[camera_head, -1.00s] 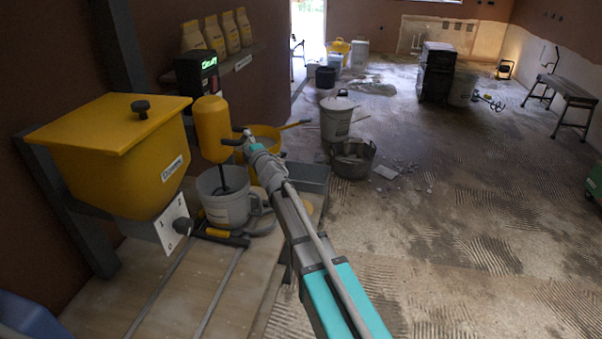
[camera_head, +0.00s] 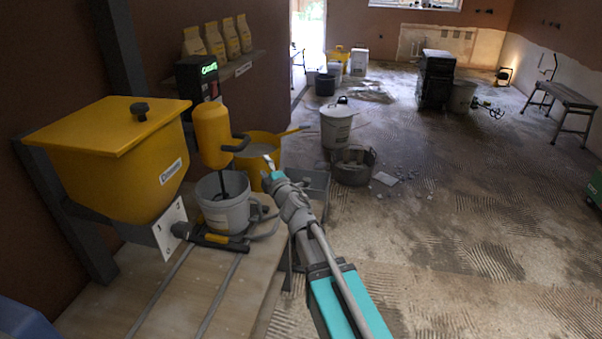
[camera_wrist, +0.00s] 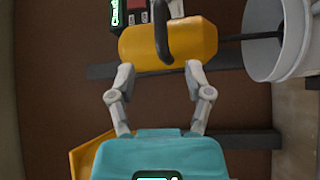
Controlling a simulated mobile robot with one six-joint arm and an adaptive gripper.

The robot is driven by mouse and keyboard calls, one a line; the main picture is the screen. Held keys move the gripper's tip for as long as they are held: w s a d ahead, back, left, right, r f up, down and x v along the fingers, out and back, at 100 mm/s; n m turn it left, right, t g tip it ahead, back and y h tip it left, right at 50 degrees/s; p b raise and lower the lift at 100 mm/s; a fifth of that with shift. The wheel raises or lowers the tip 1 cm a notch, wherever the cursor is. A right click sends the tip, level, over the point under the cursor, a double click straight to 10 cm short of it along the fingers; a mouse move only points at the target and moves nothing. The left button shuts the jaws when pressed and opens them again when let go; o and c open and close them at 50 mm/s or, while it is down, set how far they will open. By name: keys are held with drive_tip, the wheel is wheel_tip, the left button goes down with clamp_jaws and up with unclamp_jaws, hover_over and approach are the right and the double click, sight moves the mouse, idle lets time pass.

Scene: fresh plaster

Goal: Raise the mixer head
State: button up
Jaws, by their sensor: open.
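The mixer head (camera_head: 211,136) is a yellow cylinder with a black handle (camera_head: 237,145) on its right side. Its dark shaft reaches down into a grey-white bucket (camera_head: 226,216) on the wooden bench. My gripper (camera_head: 270,171) is to the right of the handle and a little lower, apart from it. In the wrist view my gripper (camera_wrist: 160,68) has its two fingers spread with nothing between them. The yellow head (camera_wrist: 190,40) and its black handle (camera_wrist: 162,30) lie ahead of the fingertips there.
A yellow hopper (camera_head: 110,165) with a lid stands left of the mixer. A yellow tub (camera_head: 258,150) stands behind my gripper. A shelf with several bags (camera_head: 218,40) is on the wall. The bench (camera_head: 190,300) is bare in front. Open floor lies right.

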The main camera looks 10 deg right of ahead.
drive_tip(key=d+f+m+g+h+p, duration=0.2)
drive_tip(key=d+m+h+p, duration=0.1)
drive_tip(key=d+m+h, duration=0.5)
drive_tip(key=shift+s+d+m, duration=0.45)
drive_tip(key=shift+d+m, duration=0.25)
drive_tip(key=shift+d, duration=0.5)
drive_tip(key=shift+p, duration=0.3)
drive_tip(key=s+d+f+m+g+h+p, duration=0.2)
drive_tip(key=s+d+f+m+g+p, duration=0.4)
drive_tip(key=s+m+g, duration=0.4)
drive_tip(key=s+a+g+y+p, duration=0.1)
drive_tip(key=s+g, duration=0.5)
drive_tip(key=s, duration=0.8)
drive_tip(key=shift+a+m+y+p, duration=0.15)
drive_tip(key=shift+m+y+p, duration=0.25)
drive_tip(key=shift+y+p, duration=0.55)
